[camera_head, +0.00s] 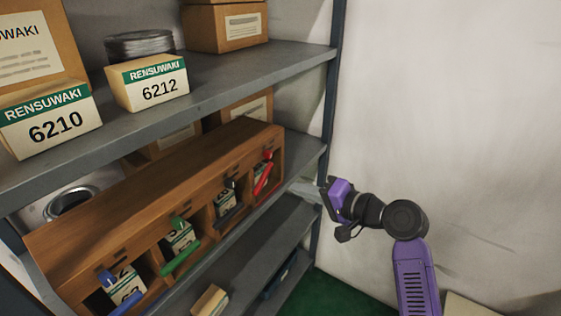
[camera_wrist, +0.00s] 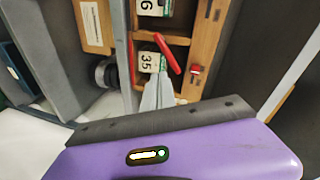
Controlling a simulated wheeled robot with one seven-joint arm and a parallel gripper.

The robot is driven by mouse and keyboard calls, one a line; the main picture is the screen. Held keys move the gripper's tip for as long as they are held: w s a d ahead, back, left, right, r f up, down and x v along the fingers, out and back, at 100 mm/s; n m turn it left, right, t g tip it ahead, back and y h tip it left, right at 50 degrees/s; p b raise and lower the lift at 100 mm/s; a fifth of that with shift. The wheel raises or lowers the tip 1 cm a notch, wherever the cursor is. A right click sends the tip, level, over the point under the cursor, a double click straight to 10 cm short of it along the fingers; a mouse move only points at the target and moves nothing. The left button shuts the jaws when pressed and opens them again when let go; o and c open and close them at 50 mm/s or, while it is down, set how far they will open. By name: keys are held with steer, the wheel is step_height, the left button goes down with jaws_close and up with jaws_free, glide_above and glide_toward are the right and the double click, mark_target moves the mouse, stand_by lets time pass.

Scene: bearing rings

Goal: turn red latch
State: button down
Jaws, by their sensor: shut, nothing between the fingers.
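The red latch (camera_head: 263,177) is a slanted bar across the front of the rightmost compartment of a wooden cabinet (camera_head: 150,190). In the wrist view the red latch (camera_wrist: 167,53) crosses the compartment opening at a slant, in front of a small box (camera_wrist: 148,63). My gripper (camera_head: 294,187) is just right of the cabinet's right end, near the shelf edge. In the wrist view my gripper (camera_wrist: 157,80) is shut and empty, its tips just below the latch. I cannot tell whether they touch it.
Other compartments have a dark latch (camera_head: 229,215), a green latch (camera_head: 180,256) and a blue latch (camera_head: 127,303). Boxes, including one marked 6212 (camera_head: 150,85), stand on the upper shelf (camera_head: 220,85). A shelf post (camera_head: 331,110) is close to my gripper.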

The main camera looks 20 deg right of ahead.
mark_target(262, 178)
steer(key=w+a+f+m+h+p, duration=0.1)
steer(key=w+m, duration=0.6)
steer(key=m, duration=0.7)
steer(key=shift+w+a+m+p, duration=0.35)
steer(key=shift+a+p, duration=0.35)
steer(key=shift+a, duration=0.6)
